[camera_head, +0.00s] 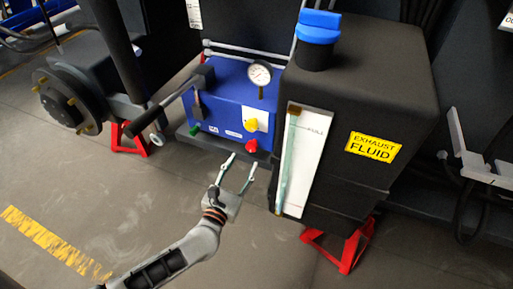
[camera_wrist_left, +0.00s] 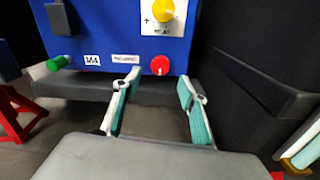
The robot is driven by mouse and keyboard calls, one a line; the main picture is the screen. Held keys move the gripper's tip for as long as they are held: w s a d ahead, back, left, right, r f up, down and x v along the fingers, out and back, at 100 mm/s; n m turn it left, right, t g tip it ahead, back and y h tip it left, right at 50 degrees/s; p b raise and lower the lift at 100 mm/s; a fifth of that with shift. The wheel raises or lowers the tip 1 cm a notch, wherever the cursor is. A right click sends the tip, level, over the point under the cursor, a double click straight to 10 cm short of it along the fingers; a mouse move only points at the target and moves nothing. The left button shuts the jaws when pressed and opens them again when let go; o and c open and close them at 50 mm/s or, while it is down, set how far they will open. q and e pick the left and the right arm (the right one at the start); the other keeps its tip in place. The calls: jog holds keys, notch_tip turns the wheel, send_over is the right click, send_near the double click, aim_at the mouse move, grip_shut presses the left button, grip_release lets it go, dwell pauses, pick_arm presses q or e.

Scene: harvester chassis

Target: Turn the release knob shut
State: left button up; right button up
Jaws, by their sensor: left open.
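A blue hydraulic unit (camera_head: 228,100) carries several knobs on its front. A red knob (camera_head: 251,146) sits low at the right and also shows in the left wrist view (camera_wrist_left: 160,65). A yellow knob (camera_head: 250,125) is above it on a white plate. A green knob (camera_head: 194,130) is at the lower left. I cannot read which one is the release knob. My left gripper (camera_head: 242,162) is open and empty, just in front of and below the red knob. In the left wrist view its fingers (camera_wrist_left: 157,90) are spread wide, apart from the knob. My right gripper is out of view.
A black exhaust fluid tank (camera_head: 365,85) with a blue cap (camera_head: 318,27) stands close to the right of my left gripper. A black-handled lever (camera_head: 165,104) sticks out left of the unit. Red stands (camera_head: 342,248) are on the floor.

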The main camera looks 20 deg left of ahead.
aim_at(251, 148)
pick_arm(q)
jog(key=w, duration=0.6)
jog(key=shift+b, duration=0.4)
jog(key=shift+w+r, duration=0.15)
jog(key=shift+w, duration=0.5)
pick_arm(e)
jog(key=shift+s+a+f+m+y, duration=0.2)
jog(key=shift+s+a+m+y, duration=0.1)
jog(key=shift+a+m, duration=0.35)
pick_arm(q)
jog(key=c, duration=1.1)
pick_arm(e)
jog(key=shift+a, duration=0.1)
